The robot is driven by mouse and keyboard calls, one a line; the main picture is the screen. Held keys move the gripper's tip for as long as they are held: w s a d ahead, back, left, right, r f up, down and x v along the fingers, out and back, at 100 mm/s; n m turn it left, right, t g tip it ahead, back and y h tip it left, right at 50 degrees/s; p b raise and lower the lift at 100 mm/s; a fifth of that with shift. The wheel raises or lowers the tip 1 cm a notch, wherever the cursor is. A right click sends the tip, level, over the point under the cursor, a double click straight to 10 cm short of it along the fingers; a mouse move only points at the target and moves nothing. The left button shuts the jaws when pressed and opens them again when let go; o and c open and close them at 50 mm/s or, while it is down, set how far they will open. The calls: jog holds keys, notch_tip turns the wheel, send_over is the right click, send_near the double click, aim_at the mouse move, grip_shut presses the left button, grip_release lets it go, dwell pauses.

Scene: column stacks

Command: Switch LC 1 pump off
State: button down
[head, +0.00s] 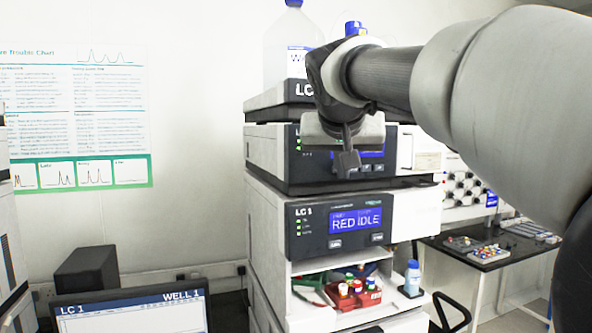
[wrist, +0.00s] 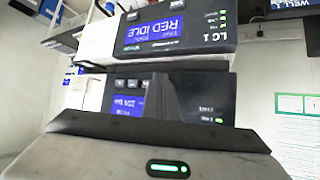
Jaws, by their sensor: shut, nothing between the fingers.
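The LC 1 stack stands in the middle of the head view. Its upper module (head: 306,163) has a dark front panel with a blue screen, small green lights and buttons; this panel also shows in the wrist view (wrist: 219,92), upside down. Its small labels are unreadable, so I cannot tell whether it is the pump. Below it, another module (head: 307,240) is marked LC 1 and its screen reads RED IDLE. My gripper (head: 348,163) is shut and empty in front of the upper panel, hiding part of its screen. The fingers also show in the wrist view (wrist: 175,97). Contact cannot be told.
Bottles (head: 291,45) stand on top of the stack. Coloured-cap vials (head: 352,290) sit in the open bay below, and a blue-capped bottle (head: 412,278) beside it. A monitor (head: 130,312) marked LC 1 is at lower left. A dark side table (head: 490,250) holds small parts.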

jog(key=shift+s, duration=0.1)
jog(key=shift+s+d+b, duration=0.25)
jog(key=shift+s+b, duration=0.1)
jog(key=shift+s, duration=0.35)
jog(key=s, duration=0.1)
jog(key=s+d+b, duration=0.1)
jog(key=s, duration=0.1)
jog(key=s+b, duration=0.1)
jog(key=shift+s+d, duration=0.25)
jog(key=shift+s, duration=0.15)
dwell(0.6)
jog(key=s+f+n+g+y, duration=0.1)
jog(key=s+f+g, duration=0.1)
jog(key=s+f, duration=0.9)
jog(key=s+f+n+g+y+p, duration=0.1)
jog(key=s+f+g, duration=0.2)
jog(key=s+f, duration=0.8)
notch_tip(320, 180, down, 8)
jog(key=shift+s, duration=0.4)
